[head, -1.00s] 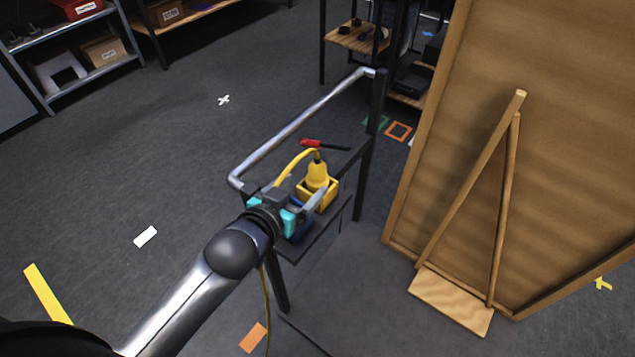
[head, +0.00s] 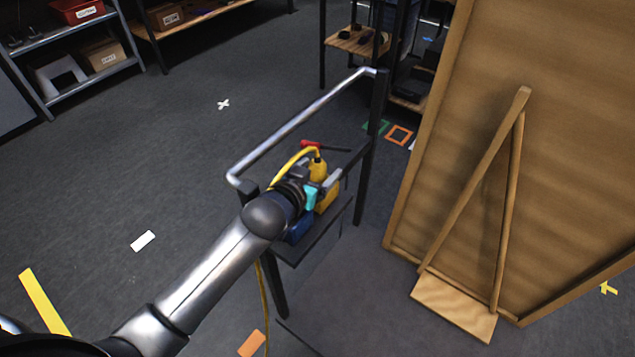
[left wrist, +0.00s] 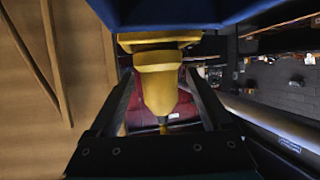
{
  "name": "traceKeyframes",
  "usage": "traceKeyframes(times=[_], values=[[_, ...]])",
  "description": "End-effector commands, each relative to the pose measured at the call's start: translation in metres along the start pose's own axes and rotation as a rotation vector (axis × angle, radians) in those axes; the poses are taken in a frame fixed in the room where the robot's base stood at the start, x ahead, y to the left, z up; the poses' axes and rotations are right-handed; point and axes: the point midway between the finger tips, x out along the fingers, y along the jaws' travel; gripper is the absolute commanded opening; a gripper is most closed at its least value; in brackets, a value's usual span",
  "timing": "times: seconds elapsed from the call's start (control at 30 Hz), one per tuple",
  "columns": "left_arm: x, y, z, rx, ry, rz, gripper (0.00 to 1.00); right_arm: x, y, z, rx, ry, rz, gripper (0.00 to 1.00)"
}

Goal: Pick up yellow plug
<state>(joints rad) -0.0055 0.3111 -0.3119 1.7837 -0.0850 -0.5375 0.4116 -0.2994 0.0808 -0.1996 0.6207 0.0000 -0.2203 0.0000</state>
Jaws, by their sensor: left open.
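The yellow plug (head: 318,168) stands upright in a yellow box-shaped holder (head: 327,196) on a small dark cart. A yellow cable arches from its top to the left. My left gripper (head: 325,184) is at the plug, and its body hides part of the plug and holder. In the left wrist view the plug (left wrist: 158,88) lies between the two open dark fingers (left wrist: 160,98), with a visible gap at least on the right side. My right gripper is not in view.
A blue box (head: 299,230) sits beside the holder, under my left gripper. A red-handled tool (head: 311,143) lies behind the plug. The cart has a metal rail (head: 300,118) at the back left. A large wooden board (head: 560,150) stands at the right.

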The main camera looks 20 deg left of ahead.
Motion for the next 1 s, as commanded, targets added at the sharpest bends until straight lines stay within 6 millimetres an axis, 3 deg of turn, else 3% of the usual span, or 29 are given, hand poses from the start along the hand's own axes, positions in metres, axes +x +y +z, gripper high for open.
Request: traceKeyframes(times=[0.2, 0.9, 1.0], values=[[0.0, 0.0003, -0.0004, 0.0, 0.0, 0.001, 0.81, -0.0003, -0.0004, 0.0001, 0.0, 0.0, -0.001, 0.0], [-0.0002, 0.0001, -0.0001, 0.0, 0.0, 0.0, 0.02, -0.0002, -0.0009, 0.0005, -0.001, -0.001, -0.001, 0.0], [-0.0002, 0.0001, -0.0001, 0.0, 0.0, 0.0, 0.0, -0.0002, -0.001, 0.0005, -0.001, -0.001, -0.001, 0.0]])
